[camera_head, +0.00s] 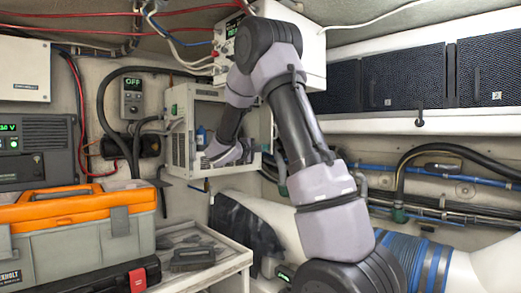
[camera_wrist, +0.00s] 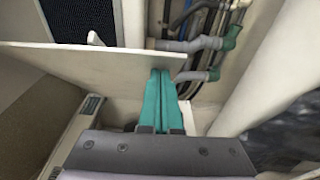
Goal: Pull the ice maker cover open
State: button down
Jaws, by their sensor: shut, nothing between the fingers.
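The ice maker appears to be the pale box with a vented side (camera_head: 180,150) on the back wall in the head view. Its front looks open, with a blue item (camera_head: 201,136) visible inside. A pale panel (camera_head: 262,128), which looks like its cover, stands out at the right, partly hidden by my arm. In the wrist view a thin pale panel (camera_wrist: 95,62) crosses ahead of my gripper (camera_wrist: 161,74). The teal fingers are together and empty, with their tips close to the panel's edge; I cannot tell if they touch. In the head view my arm hides the fingers.
An orange and grey toolbox (camera_head: 80,215) sits at the left on a bench (camera_head: 215,270). A white box (camera_head: 310,55) hangs above the ice maker. Pipes and hoses (camera_head: 440,205) run along the right wall, and pipe fittings (camera_wrist: 190,45) show beyond the panel.

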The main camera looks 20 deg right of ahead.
jog(key=s+d, duration=0.2)
jog(key=d, duration=0.7)
jog(key=shift+s+d, duration=0.2)
jog(key=shift+s, duration=0.05)
